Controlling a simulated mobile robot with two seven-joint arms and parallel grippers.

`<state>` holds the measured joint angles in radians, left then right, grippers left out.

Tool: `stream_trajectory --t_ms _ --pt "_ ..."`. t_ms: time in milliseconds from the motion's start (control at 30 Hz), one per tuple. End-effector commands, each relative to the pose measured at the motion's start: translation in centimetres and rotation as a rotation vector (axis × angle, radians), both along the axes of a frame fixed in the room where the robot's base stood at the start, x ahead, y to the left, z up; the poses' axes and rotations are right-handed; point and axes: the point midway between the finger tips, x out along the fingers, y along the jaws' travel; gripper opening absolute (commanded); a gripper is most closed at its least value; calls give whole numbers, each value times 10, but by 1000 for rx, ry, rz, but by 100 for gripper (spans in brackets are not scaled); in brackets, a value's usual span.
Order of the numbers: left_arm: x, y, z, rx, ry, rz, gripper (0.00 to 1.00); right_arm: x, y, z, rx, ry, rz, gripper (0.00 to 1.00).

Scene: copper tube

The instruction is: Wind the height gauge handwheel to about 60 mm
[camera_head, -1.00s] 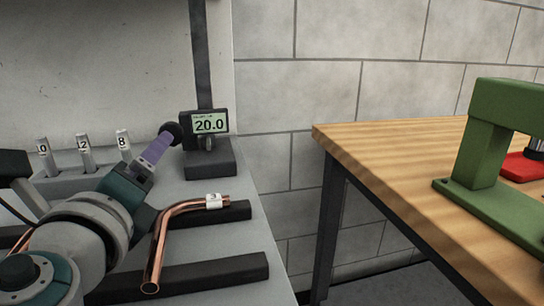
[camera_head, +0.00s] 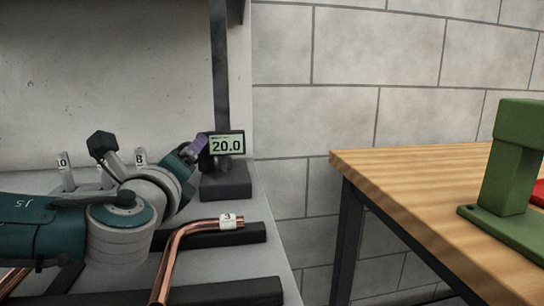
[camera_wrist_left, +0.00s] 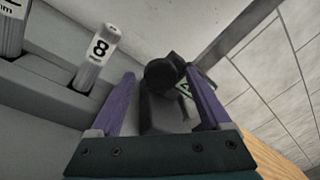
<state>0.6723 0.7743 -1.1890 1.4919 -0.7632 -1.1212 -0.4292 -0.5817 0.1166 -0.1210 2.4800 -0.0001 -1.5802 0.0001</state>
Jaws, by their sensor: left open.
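The height gauge (camera_head: 226,186) stands on the grey bench, with a dark base, a tall column and a display (camera_head: 227,145) reading 20.0. Its dark round handwheel (camera_wrist_left: 164,74) shows in the left wrist view, between and beyond the fingertips. In the head view the wheel is mostly hidden behind my gripper. My left gripper (camera_head: 198,146) is at the left side of the gauge display. In the left wrist view its two purple fingers (camera_wrist_left: 164,88) are spread apart, one on each side of the handwheel. I cannot tell whether they touch it. My right gripper is not in view.
A bent copper tube (camera_head: 178,245) tagged 3 rests on black bars in front of the gauge. Numbered pegs, including one marked 8 (camera_wrist_left: 97,55), stand in a rack at left. A wooden table (camera_head: 400,185) with a green press (camera_head: 507,165) stands at right, across a gap.

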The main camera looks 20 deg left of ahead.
Motion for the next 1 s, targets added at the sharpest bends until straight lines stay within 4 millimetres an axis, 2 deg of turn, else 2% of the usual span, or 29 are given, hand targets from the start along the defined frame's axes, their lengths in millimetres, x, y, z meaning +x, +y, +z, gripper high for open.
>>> stream_trajectory --t_ms 100,800,1000 --pt "0 0 0 0 0 0 80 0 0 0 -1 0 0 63" --pt "-1 0 0 1 0 1 1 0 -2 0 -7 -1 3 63" --pt "-1 0 0 6 3 1 0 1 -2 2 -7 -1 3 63"
